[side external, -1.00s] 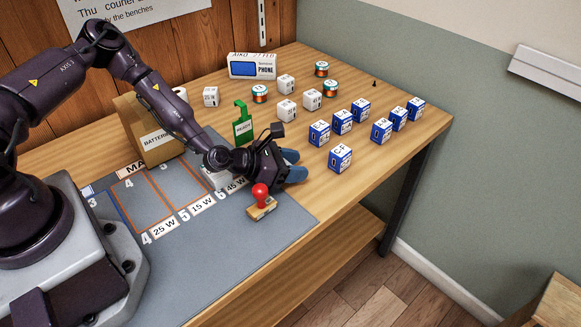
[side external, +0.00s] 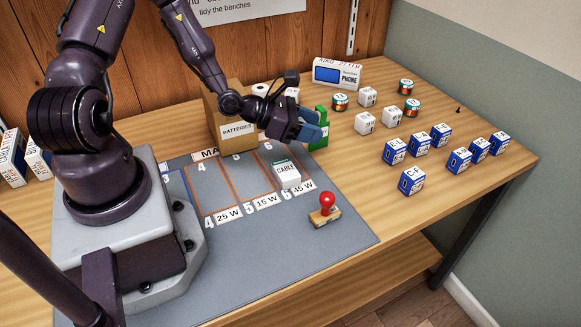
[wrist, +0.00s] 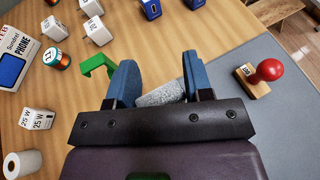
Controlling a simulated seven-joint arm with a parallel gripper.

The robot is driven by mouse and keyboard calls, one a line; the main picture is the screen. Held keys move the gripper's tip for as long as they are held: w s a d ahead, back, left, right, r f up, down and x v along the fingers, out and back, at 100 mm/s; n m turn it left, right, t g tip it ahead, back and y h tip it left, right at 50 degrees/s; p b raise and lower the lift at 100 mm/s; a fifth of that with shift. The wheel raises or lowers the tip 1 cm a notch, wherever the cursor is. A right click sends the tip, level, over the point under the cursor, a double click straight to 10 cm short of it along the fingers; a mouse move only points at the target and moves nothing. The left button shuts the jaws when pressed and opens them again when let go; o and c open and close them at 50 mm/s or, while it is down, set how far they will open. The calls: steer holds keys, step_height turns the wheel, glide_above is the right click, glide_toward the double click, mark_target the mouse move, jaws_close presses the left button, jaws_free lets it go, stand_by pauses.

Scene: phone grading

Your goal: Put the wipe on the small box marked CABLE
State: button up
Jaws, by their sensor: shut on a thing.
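The small white box marked CABLE (side external: 286,176), with a teal edge on top, stands on the grey mat at lane 6, above the 45 W label. My gripper (side external: 316,128) is raised behind and to the right of it, in front of the green stand. In the wrist view, my gripper (wrist: 160,85) has its blue fingers apart around a pale grey fuzzy piece, which looks like the wipe (wrist: 160,94). The wipe cannot be made out in the side view. The CABLE box is not seen in the wrist view.
A red-knobbed stamp (side external: 325,208) stands on the mat's right part. The green stand (side external: 321,116) is close by my gripper. A BATTERIES carton (side external: 238,125) is behind the mat. White cubes, blue boxes (side external: 411,181) and coils spread to the right.

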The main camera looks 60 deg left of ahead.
mark_target(294, 168)
steer(key=s+r, duration=0.1)
steer(key=s, duration=0.3)
steer(key=shift+d+f, duration=0.15)
steer(key=shift+f, duration=1.8)
steer(key=shift+d+f, duration=0.1)
steer(key=shift+f, duration=1.8)
steer(key=shift+f, duration=0.1)
steer(key=o, duration=0.9)
